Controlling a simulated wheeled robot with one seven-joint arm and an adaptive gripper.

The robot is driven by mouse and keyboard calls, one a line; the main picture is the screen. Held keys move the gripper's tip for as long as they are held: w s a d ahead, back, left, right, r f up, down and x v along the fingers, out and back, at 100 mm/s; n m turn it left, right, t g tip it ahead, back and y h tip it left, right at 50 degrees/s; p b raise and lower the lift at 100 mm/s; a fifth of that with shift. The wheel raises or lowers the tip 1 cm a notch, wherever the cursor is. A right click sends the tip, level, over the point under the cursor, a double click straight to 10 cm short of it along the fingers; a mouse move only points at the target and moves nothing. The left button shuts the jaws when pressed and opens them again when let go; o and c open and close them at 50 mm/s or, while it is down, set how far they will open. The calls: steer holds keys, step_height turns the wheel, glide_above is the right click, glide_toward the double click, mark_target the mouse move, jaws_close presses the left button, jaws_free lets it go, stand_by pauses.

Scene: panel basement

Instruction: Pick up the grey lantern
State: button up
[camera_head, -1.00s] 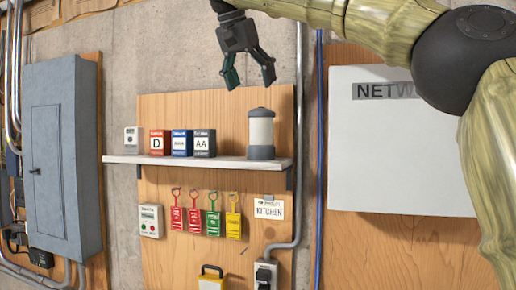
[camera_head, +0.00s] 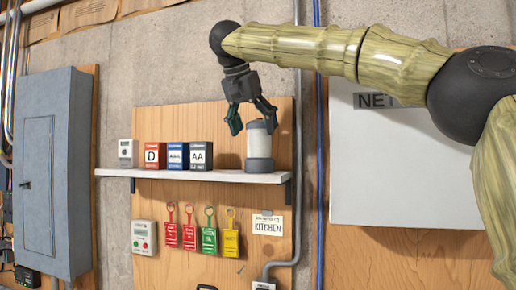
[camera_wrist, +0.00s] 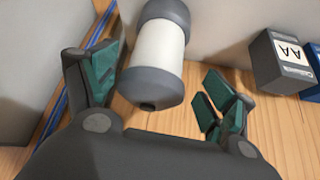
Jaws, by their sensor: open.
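The grey lantern (camera_head: 259,146), a white cylinder with a dark grey cap and base, stands upright near the right end of the white shelf (camera_head: 200,175). My gripper (camera_head: 252,122) is open and points down at the lantern's top, with its fingertips around the height of the cap. In the wrist view the lantern (camera_wrist: 157,55) lies between the two open fingers of my gripper (camera_wrist: 160,95), closer to the left finger. I cannot tell whether a finger touches it. The lantern's cap is partly hidden by the fingers in the head view.
An AA battery box (camera_head: 201,156), a blue box (camera_head: 178,156), a red D box (camera_head: 155,156) and a small white box (camera_head: 125,153) stand left of the lantern. Coloured tags (camera_head: 209,233) hang below. A conduit (camera_head: 298,130) runs close to the shelf's right end.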

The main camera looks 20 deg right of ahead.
mark_target(260, 136)
steer(key=x, duration=0.1)
steer(key=p+x, duration=0.1)
steer(key=x, duration=0.1)
steer(key=shift+d+f, duration=0.1)
steer(key=shift+d, duration=0.35)
steer(key=shift+w+d+f, duration=0.15)
steer(key=shift+w+f, duration=0.05)
steer(key=shift+f, duration=0.3)
steer(key=shift+a, duration=0.2)
steer(key=shift+c, duration=0.3)
steer(key=shift+d, duration=0.15)
steer(key=c, duration=1.3)
